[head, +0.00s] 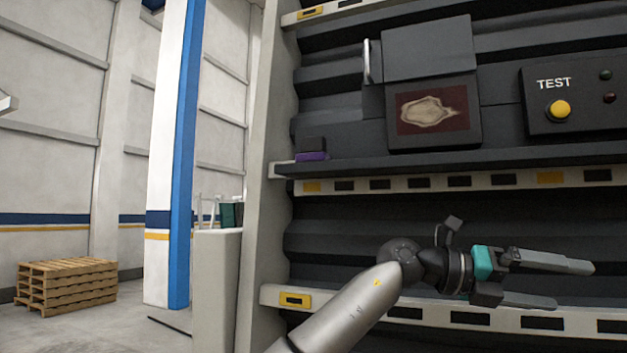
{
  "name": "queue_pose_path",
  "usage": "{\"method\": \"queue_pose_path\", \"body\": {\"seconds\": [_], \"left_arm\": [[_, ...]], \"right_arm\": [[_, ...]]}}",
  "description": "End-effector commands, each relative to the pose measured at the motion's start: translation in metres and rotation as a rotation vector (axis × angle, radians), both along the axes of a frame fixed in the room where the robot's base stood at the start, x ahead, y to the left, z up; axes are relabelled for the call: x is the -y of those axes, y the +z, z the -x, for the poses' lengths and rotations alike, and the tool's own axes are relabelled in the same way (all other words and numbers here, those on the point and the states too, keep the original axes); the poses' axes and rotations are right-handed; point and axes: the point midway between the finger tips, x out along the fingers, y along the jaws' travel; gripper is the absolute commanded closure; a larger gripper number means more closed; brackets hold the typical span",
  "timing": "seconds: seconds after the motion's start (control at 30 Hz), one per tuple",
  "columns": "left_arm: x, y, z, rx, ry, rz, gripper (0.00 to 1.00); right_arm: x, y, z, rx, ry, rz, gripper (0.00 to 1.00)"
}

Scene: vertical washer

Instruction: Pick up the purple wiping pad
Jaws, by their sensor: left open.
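The purple wiping pad (311,156) lies at the left end of the dark shelf (440,165), with a dark block-like top (313,144) above its purple base. My left gripper (575,284) is open and empty. It is at the lower right, below the shelf and well to the right of the pad, with its fingers pointing right. My right gripper is not in view.
A dark panel with a stained dark red window (432,106) stands on the shelf right of the pad, with a light handle (367,62). A TEST box with a yellow button (559,110) is farther right. A grey rack post (265,200) borders the shelf at left.

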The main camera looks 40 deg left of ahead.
Motion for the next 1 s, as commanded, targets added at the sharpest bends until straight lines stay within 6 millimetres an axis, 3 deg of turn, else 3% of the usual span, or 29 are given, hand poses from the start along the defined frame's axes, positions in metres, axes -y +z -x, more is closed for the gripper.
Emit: {"method": "queue_pose_path", "body": {"seconds": [0.03, 0.27, 0.43, 0.5, 0.67, 0.8, 0.9, 1.0], "left_arm": [[-0.005, 0.028, 0.009, 0.062, 0.011, -0.079, 0.0], [-0.038, 0.117, 0.044, 0.277, 0.139, -0.427, 0.0], [-0.079, 0.182, 0.074, 0.401, 0.314, -0.642, 0.0], [-0.106, 0.202, 0.084, 0.406, 0.411, -0.71, 0.0], [-0.189, 0.239, 0.112, 0.31, 0.665, -0.812, 0.0], [-0.253, 0.264, 0.151, 0.201, 0.868, -0.847, 0.0], [-0.286, 0.274, 0.177, 0.132, 0.975, -0.844, 0.0], [-0.306, 0.278, 0.195, 0.083, 1.04, -0.838, 0.0]], "right_arm": [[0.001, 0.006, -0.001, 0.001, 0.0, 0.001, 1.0], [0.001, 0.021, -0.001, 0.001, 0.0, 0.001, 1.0], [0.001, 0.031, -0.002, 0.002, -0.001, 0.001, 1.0], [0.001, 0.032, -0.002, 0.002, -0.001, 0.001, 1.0], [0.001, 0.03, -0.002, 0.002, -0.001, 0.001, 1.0], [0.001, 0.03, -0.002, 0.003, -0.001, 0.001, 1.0], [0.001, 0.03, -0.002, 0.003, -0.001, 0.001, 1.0], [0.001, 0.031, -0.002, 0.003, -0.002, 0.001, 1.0]]}}
